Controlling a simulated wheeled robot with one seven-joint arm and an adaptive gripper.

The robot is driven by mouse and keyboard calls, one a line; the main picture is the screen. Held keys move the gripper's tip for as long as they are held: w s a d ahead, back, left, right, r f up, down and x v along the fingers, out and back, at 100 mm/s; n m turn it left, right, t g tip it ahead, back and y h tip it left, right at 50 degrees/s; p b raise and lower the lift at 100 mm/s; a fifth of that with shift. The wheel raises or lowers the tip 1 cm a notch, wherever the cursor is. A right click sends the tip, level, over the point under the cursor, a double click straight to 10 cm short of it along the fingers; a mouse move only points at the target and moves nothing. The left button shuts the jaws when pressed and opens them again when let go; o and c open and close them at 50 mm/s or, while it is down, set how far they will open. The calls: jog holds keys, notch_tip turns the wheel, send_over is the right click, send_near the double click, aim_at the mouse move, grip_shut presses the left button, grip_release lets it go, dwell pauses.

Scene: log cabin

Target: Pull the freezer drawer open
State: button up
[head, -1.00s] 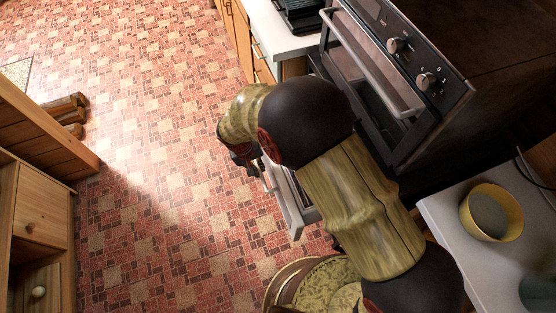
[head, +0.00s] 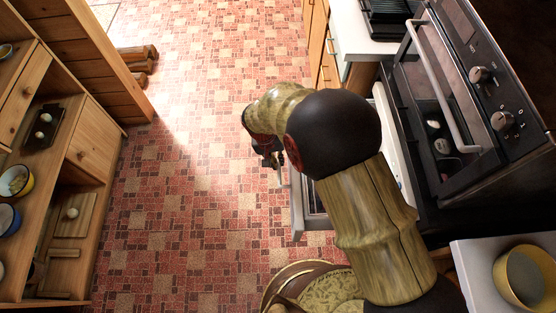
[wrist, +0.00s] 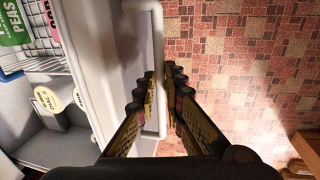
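The freezer drawer (head: 297,208) stands pulled out over the floor, below and left of the oven, partly hidden by my arm. In the wrist view its pale front (wrist: 100,60) runs down the picture, with the inside showing to its left. A pale bar handle (wrist: 158,40) stands off the drawer front. My gripper (wrist: 163,80) has one finger on each side of this handle, close together, and looks shut on it. In the head view my gripper (head: 268,155) is at the drawer's outer side, mostly hidden behind my wrist.
The drawer holds a green peas bag (wrist: 14,22), a wire basket (wrist: 38,48) and a small carton (wrist: 62,105). The oven (head: 450,110) is at right, and a counter with a yellow bowl (head: 525,278) at lower right. A wooden shelf unit (head: 95,140) stands left. Tiled floor (head: 190,200) between is clear.

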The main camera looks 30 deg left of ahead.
jog(key=o, duration=0.5)
jog(key=shift+c, duration=0.2)
notch_tip(320, 180, up, 12)
jog(key=s+a, duration=0.1)
jog(key=a, duration=0.1)
jog(key=shift+s+f, duration=0.15)
dwell(0.6)
